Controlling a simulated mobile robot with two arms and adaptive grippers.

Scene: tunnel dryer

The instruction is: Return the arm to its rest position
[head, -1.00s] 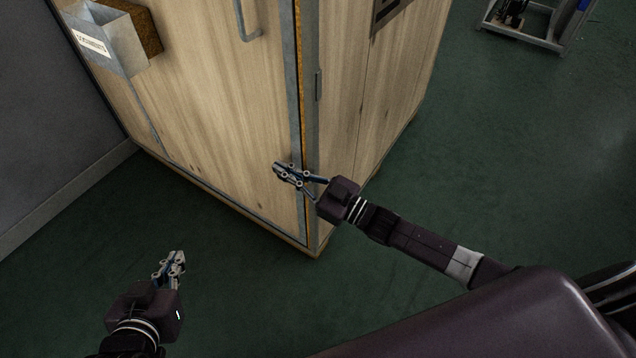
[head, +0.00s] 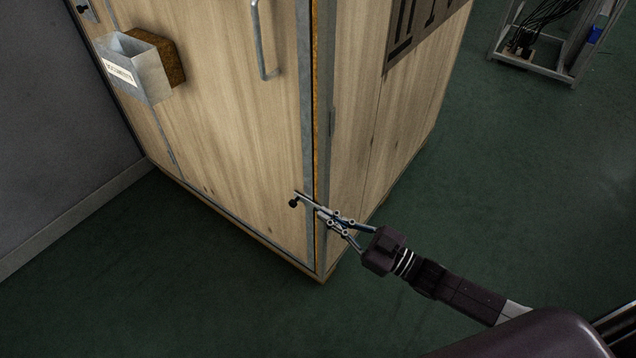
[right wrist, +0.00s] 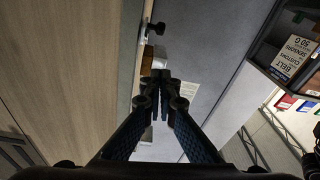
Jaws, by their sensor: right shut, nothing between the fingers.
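My right gripper (head: 322,215) is beside the vertical corner edge of a wooden cabinet (head: 230,130). Its fingers are shut and hold nothing. My right arm reaches in from the lower right. My left gripper is not in view.
A metal document box (head: 135,68) and a handle (head: 262,40) stick out from the door. A metal frame with cables (head: 545,70) stands at the top right. Green floor (head: 500,150) lies open right of the cabinet. A dark shelf with labelled boxes (right wrist: 292,58) shows in the wrist view.

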